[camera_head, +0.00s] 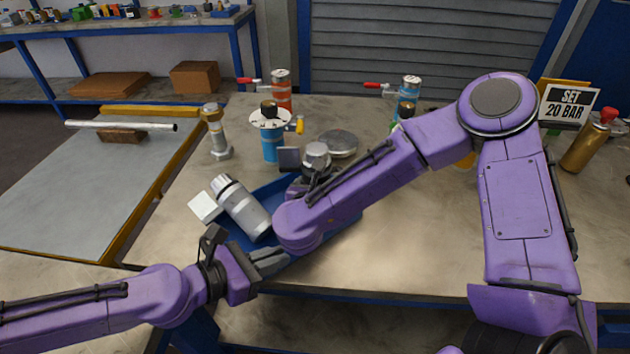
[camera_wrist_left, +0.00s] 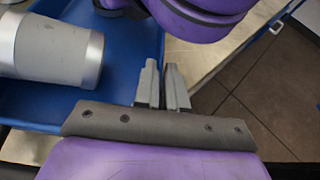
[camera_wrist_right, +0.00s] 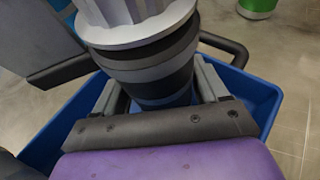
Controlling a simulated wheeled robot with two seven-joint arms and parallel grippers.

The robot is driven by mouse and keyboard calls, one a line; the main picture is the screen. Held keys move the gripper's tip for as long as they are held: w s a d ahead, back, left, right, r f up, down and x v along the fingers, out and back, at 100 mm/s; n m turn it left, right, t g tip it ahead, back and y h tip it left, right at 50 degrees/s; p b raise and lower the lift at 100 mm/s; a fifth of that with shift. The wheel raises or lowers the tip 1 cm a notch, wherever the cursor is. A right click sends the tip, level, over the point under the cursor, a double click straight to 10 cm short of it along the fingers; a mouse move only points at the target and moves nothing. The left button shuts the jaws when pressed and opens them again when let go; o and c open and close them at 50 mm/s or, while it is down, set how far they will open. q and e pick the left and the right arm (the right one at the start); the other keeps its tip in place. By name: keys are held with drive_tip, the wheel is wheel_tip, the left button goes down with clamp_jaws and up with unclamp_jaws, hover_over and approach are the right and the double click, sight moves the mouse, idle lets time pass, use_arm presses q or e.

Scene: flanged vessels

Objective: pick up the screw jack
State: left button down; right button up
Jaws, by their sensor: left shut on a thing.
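My left gripper (camera_head: 270,260) is at the front rim of the blue tray (camera_head: 338,222). In the left wrist view its fingers (camera_wrist_left: 164,85) are close together on the tray's rim. In the right wrist view my right gripper (camera_wrist_right: 158,90) has its fingers on either side of a dark banded body with a ridged silver cap (camera_wrist_right: 140,25); I cannot tell whether they press on it. The silver cap (camera_head: 316,153) also shows in the head view, above the tray. A post with a brass top and flared grey base (camera_head: 217,135) stands behind the tray. I cannot tell which is the screw jack.
A grey cylinder (camera_head: 243,208) leans in the tray beside a white block (camera_head: 203,207). A blue cylinder with a white disc (camera_head: 270,135), a round silver lid (camera_head: 338,143) and red-handled valves (camera_head: 281,90) stand behind. The table's front right (camera_head: 420,250) is bare.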

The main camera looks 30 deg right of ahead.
sight(314, 154)
wheel_tip(314, 154, up, 10)
drive_tip(key=shift+r, duration=0.1)
use_arm(q)
drive_tip(key=c, duration=1.1)
unclamp_jaws()
use_arm(e)
drive_tip(key=shift+w, duration=0.1)
use_arm(q)
drive_tip(key=v, duration=1.2)
drive_tip(key=shift+w, duration=0.1)
